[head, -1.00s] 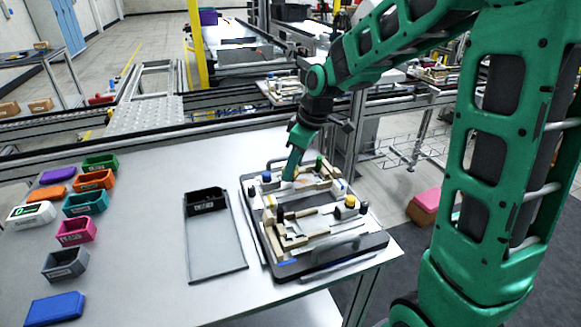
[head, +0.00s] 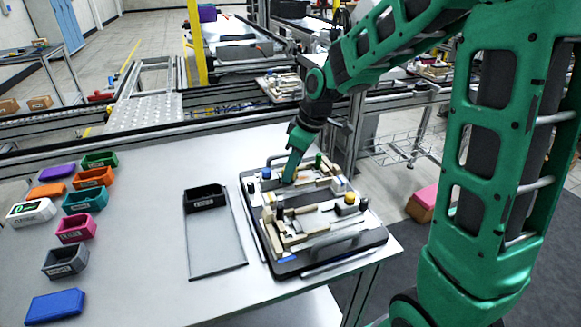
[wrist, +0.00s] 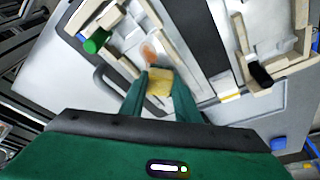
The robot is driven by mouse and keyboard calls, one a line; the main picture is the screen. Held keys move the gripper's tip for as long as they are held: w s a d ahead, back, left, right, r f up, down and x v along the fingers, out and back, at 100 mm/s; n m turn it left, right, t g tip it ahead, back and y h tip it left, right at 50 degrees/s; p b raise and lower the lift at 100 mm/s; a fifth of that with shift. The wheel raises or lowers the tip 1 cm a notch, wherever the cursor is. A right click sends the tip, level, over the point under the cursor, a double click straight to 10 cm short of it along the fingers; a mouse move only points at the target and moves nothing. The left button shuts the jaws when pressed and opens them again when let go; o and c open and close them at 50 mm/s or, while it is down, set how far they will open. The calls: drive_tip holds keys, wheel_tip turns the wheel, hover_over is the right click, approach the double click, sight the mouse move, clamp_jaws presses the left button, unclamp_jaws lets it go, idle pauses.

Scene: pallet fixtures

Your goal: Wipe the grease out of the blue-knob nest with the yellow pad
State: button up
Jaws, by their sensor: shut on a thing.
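My gripper (wrist: 160,88) is shut on the yellow pad (wrist: 159,83), which shows between the fingertips in the wrist view. An orange-brown smear (wrist: 148,53) shows on the pale surface just beyond the pad, apart from it in the picture. In the head view my gripper (head: 289,180) is low over the far part of the fixture pallet (head: 262,236), between the blue knob (head: 266,173) and the green knob (head: 318,160). The green knob (wrist: 95,42) also shows at the left of the wrist view. I cannot tell whether the pad touches the surface.
Several coloured bins stand at the table's left. Clear table lies between.

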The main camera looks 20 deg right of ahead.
sight(309, 175)
drive_tip(key=shift+f, duration=0.1)
drive_tip(key=shift+d, duration=3.2)
drive_tip(key=shift+d+f, duration=0.15)
drive_tip(key=shift+f, duration=0.05)
